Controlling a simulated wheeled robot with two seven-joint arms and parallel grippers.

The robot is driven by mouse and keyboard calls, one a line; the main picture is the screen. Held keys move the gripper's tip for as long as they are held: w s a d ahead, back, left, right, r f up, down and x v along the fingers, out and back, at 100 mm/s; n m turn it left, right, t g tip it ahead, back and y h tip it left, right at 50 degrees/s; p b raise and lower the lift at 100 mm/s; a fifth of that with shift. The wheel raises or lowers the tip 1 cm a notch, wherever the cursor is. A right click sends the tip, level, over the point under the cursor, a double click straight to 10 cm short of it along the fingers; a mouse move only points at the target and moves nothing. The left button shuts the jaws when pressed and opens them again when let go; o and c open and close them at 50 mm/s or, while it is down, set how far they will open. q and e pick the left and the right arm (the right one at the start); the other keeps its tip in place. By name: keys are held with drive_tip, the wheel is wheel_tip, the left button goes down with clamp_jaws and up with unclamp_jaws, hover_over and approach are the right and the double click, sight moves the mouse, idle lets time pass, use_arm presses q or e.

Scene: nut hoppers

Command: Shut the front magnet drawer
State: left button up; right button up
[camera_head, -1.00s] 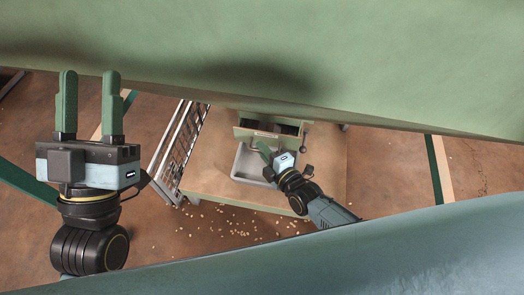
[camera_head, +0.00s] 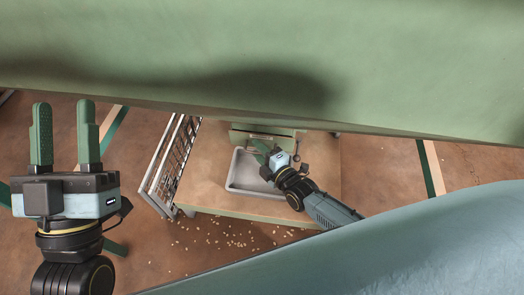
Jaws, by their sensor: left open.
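The front magnet drawer (camera_head: 241,136) shows as a green front with a pale strip, below the lower edge of the big green hopper. How far it stands out is hard to tell from above. My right gripper (camera_head: 263,150) is close in front of the drawer, above the grey tray. Its fingers are small and partly hidden, so I cannot tell their opening or whether they touch the drawer. My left gripper (camera_head: 63,133) is open and empty at the far left, with its fingers pointing up in the picture, well away from the drawer.
A grey tray (camera_head: 236,178) sits on a wooden-topped stand (camera_head: 207,170) under the drawer. A metal rack (camera_head: 173,160) stands at its left. Small pale nuts (camera_head: 228,237) lie scattered on the brown floor. The green hopper (camera_head: 400,70) fills the top of the view.

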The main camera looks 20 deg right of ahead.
drive_tip(key=shift+s+d+r, duration=0.1)
drive_tip(key=shift+s+d, duration=0.05)
drive_tip(key=shift+s, duration=0.3)
use_arm(q)
drive_tip(key=shift+w+d+f+g+y+p, duration=0.15)
drive_tip(key=shift+w+f+g+p, duration=0.15)
drive_tip(key=shift+g+p, duration=0.2)
drive_tip(key=shift+w+f+g+y+p, duration=0.15)
drive_tip(key=shift+w+f+g+p, duration=0.2)
drive_tip(key=shift+g, duration=0.25)
drive_tip(key=s+a+f+g+y+p, duration=0.1)
drive_tip(key=a+f+g+y+p, duration=0.1)
drive_tip(key=f+g, duration=0.3)
drive_tip(key=s+a+f+g+y+p, duration=0.1)
drive_tip(key=a+f+g+y+p, duration=0.1)
drive_tip(key=f+g, duration=0.4)
drive_tip(key=shift+s+f+n, duration=0.3)
drive_tip(key=shift+s+f, duration=0.1)
drive_tip(key=shift+f, duration=2.4)
use_arm(e)
drive_tip(key=v, duration=1.2)
drive_tip(key=shift+s+d, duration=0.15)
